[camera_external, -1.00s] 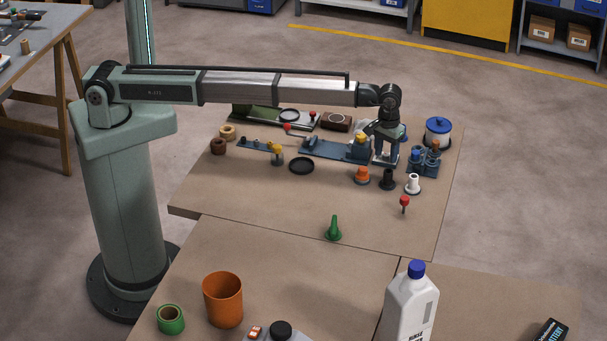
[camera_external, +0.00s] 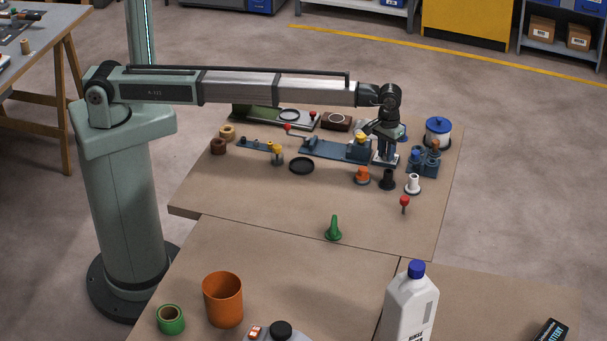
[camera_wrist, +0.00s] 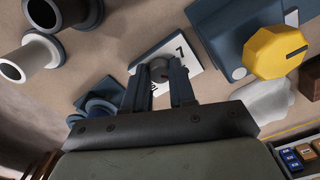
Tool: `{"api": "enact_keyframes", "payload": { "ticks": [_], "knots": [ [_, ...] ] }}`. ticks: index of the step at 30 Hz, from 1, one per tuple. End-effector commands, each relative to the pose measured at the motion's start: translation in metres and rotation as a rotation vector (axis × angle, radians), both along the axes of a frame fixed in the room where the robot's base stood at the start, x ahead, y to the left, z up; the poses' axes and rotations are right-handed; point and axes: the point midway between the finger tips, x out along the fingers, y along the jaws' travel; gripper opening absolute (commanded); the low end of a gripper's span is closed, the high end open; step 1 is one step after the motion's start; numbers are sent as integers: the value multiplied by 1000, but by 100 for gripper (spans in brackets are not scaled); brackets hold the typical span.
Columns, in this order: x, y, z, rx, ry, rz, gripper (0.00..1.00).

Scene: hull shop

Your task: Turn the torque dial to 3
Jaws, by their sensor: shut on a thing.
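The dial is a small grey round knob (camera_wrist: 160,68) on a white plate (camera_wrist: 193,52) with dark marks, seen in the wrist view. One mark looks like a 1 or 7 near the upper right; another beside the left finger is partly covered. My gripper (camera_wrist: 166,74) points down over the plate, its two dark fingers shut on the knob from both sides. The fingers hide part of the knob, and I cannot read its setting. In the external view my gripper (camera_external: 386,155) is at the white plate, on the table's far right part.
Close by stand a blue block with a yellow knob (camera_wrist: 275,52), a blue fixture (camera_external: 424,162), and orange (camera_external: 362,175), black (camera_external: 388,180) and white (camera_external: 413,184) stepped pieces. A blue-lidded pot (camera_external: 438,132) is behind right.

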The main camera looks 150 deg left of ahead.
Motion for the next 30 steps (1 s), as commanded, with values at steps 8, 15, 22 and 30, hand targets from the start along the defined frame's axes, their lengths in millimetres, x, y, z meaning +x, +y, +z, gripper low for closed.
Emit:
{"api": "enact_keyframes", "payload": {
  "ticks": [8, 15, 22, 30],
  "knots": [
    [0, 0, -1, 0, 0, -195, 0],
    [0, 0, -1, 0, 0, -401, 0],
    [0, 0, -1, 0, 0, -565, 0],
    [0, 0, -1, -1, 1, -685, 0]
  ]
}}
